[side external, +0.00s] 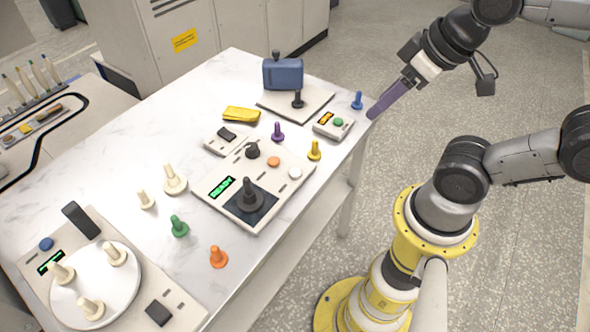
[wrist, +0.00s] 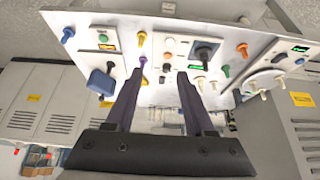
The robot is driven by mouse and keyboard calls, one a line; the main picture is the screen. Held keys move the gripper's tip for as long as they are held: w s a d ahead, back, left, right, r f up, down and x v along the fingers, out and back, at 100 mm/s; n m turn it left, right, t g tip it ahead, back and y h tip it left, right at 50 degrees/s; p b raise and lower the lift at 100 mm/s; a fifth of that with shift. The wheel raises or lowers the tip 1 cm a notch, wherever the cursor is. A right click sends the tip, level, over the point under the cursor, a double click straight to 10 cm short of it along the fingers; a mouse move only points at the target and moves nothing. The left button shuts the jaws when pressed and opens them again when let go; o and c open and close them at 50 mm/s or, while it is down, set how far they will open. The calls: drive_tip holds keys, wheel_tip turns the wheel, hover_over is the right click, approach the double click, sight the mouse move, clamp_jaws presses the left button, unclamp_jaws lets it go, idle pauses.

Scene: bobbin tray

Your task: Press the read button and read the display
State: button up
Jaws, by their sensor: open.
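In the side view a small white box (side external: 332,133) near the table's right edge has an orange-lit display (side external: 326,118) and a green button (side external: 338,122). A larger panel (side external: 215,190) has a green display (side external: 222,187) that seems to say READY, an orange button (side external: 273,161), a white button (side external: 295,173) and a black joystick (side external: 249,196). I cannot tell which button is the read button. My gripper (side external: 374,113) is open and empty, up and right of the small box. In the wrist view its two purple fingers (wrist: 160,74) are spread, with the small box's display (wrist: 106,47) left of them.
A blue block-shaped device (side external: 283,74) stands at the table's far end. Blue (side external: 357,100), yellow (side external: 314,151) and purple (side external: 278,131) pegs stand around the small box. A turntable panel (side external: 178,295) with a blue button (side external: 46,244) is at the near left.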

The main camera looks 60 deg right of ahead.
clamp_jaws()
idle(1.4)
